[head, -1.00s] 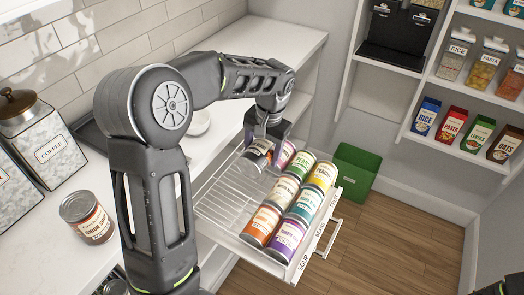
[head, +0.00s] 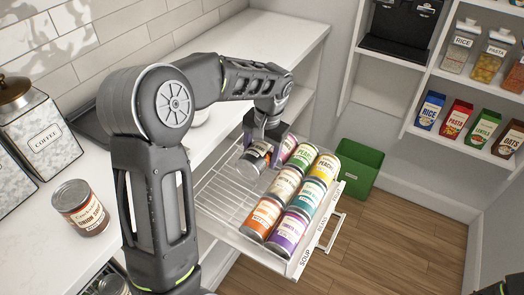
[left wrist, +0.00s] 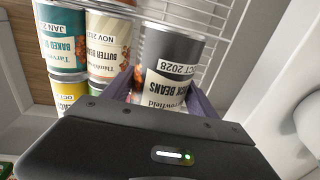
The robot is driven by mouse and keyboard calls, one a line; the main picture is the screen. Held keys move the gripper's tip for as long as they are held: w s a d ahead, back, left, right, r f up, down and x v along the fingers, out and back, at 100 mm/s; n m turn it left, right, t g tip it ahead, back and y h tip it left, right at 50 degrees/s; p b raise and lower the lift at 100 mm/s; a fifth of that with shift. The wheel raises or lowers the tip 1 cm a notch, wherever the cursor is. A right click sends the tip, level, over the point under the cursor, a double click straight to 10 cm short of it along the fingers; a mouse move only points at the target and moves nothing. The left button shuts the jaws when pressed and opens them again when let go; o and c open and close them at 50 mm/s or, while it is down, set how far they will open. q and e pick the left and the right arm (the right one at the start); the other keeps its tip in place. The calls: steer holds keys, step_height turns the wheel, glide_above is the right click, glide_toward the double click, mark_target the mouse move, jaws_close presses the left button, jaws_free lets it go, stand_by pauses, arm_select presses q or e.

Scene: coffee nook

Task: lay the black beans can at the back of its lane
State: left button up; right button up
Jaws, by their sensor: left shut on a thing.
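My left gripper (head: 266,140) is shut on the black beans can (head: 254,158), a dark can with a cream label. In the head view it is over the back part of the pull-out wire rack (head: 220,195). In the left wrist view the black beans can (left wrist: 172,62) shows between the fingers, its label partly covered by the gripper. Whether it touches the rack cannot be told. A baked beans can (left wrist: 62,42) and a butter beans can (left wrist: 108,45) lie beside it. In the head view the butter beans can (head: 284,184) lies in the middle lane. My right gripper is out of view.
Several other cans fill the rack's front and right, including orange (head: 261,218), purple (head: 288,231) and yellow (head: 325,168) ones. The rack's left side is bare wire. An onion soup can (head: 80,208) stands on the counter. A green bin (head: 358,166) stands beyond the rack.

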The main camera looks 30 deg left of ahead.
arm_select(q)
steer(key=shift+a+f+b, duration=0.15)
steer(key=shift+f+b, duration=0.55)
steer(key=shift+f, duration=0.45)
steer(key=shift+a+f+b, duration=0.2)
steer(key=shift+f+b, duration=0.5)
steer(key=shift+f, duration=0.45)
steer(key=shift+a+f+b, duration=0.15)
steer(key=shift+f+b, duration=0.55)
steer(key=shift+f, duration=0.45)
steer(key=o, duration=1.9)
steer(key=shift+o, duration=0.4)
steer(key=shift+s+d+f, duration=0.1)
steer(key=shift+c, duration=0.5)
steer(key=shift+o, duration=1.3)
steer(key=shift+d, duration=0.1)
